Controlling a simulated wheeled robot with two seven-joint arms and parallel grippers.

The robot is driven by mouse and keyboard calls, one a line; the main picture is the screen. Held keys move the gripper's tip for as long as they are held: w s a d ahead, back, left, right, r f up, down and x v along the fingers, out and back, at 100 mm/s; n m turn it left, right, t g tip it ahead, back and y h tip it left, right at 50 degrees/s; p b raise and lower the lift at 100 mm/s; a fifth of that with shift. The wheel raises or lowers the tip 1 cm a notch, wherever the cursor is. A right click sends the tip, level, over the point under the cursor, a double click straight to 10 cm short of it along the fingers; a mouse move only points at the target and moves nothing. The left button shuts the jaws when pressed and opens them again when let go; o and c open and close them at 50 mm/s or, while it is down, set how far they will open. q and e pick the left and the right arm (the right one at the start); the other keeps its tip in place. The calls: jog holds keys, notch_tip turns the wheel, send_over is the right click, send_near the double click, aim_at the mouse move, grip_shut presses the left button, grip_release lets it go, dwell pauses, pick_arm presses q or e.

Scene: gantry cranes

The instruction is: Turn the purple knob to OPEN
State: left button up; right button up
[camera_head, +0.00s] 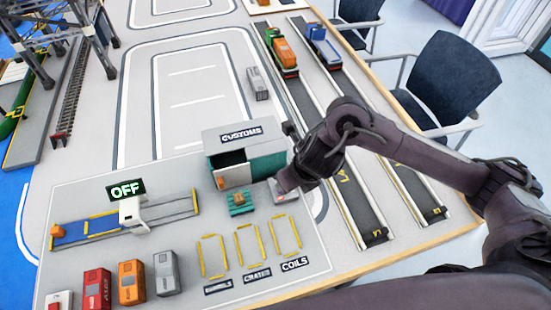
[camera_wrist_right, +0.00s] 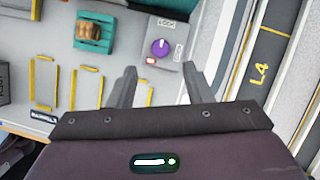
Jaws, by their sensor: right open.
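The purple knob (camera_wrist_right: 160,47) sits on a small grey panel (camera_wrist_right: 145,40) in the right wrist view. A white mark on the knob points roughly up, toward a label that seems to read LOCK. A second label (camera_wrist_right: 178,52) at the knob's right is too small to read surely. A red light (camera_wrist_right: 151,61) shows below the knob. My right gripper (camera_wrist_right: 160,82) is open and empty, its fingertips on either side of the panel's near edge, short of the knob. In the head view my right gripper (camera_head: 283,184) hides the knob. My left gripper is not in view.
The CUSTOMS building (camera_head: 233,158) stands just beside my right gripper. A teal pallet with a crate (camera_head: 239,202) lies in front of it. Yellow-framed slots (camera_head: 247,246) lie nearer, and truck lanes (camera_head: 375,185) run at the right. Several containers (camera_head: 131,281) stand at front left.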

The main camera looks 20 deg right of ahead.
jog(key=x, duration=0.2)
jog(key=shift+w+f+b, duration=0.25)
jog(key=shift+f+b, duration=0.05)
jog(key=shift+f, duration=0.05)
jog(key=x, duration=0.4)
jog(key=shift+w+f+b, duration=0.1)
jog(key=shift+f+b, duration=0.1)
jog(key=shift+b, duration=0.15)
jog(key=shift+w+a+f, duration=0.1)
jog(key=shift+w+f, duration=0.05)
jog(key=shift+f, duration=0.1)
jog(key=c, duration=1)
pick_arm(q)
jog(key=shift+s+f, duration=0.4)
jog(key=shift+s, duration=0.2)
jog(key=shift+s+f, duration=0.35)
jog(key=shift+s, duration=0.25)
